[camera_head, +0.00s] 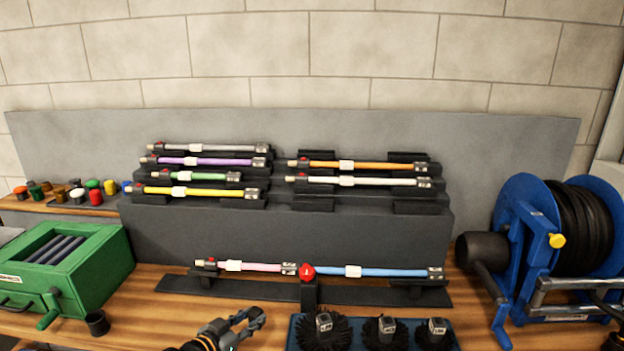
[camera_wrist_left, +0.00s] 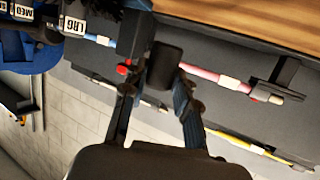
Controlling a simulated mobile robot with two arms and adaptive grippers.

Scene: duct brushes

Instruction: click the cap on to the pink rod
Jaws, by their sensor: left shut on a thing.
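The pink rod (camera_head: 262,267) lies level in a low black rack on the bench. Its right end meets a clamp with a red knob (camera_head: 307,270), and a blue rod (camera_head: 385,272) runs on from there to the right. My left gripper (camera_head: 250,318) is in front of and below the pink rod in the head view, apart from it. In the left wrist view its fingers (camera_wrist_left: 160,88) are closed around a small dark cylinder, seemingly the cap (camera_wrist_left: 166,66). The pink rod (camera_wrist_left: 205,75) shows beyond it. My right gripper is not clearly seen.
A green box (camera_head: 105,250) and a small black cup (camera_head: 97,322) stand at left. Several coloured rods rest on a stepped rack (camera_head: 280,220) behind. A tray of round brushes (camera_head: 380,330) is at front right, with a blue hose reel (camera_head: 540,225) beyond.

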